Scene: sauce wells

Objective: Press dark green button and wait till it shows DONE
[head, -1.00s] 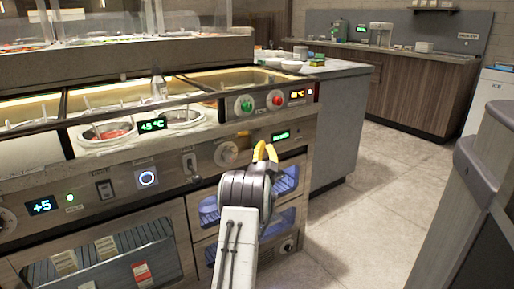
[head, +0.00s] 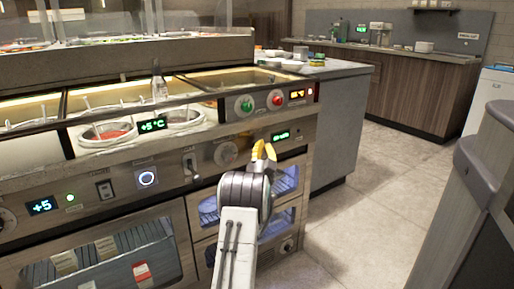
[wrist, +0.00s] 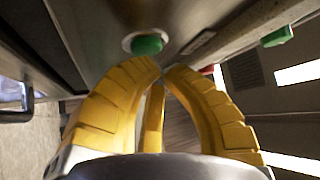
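A green button (head: 245,104) sits in a pale ring on the front panel of the counter, left of a red button (head: 277,100). An orange display (head: 297,94) is right of the red button; its text is too small to read. My gripper (head: 262,147) has yellow fingers and is below the two buttons, apart from them in the head view. In the wrist view my gripper (wrist: 160,68) has its fingertips together, with nothing seen between them. A round green button (wrist: 147,45) in a metal ring is just beyond the tips; contact cannot be told.
A lit green display (head: 281,136) and a dial (head: 225,154) are on the lower panel near my gripper. A "+5°C" display (head: 152,125) is by the sauce wells. Another green piece (wrist: 277,37) shows at the wrist view's right. Open floor (head: 380,190) lies to the right.

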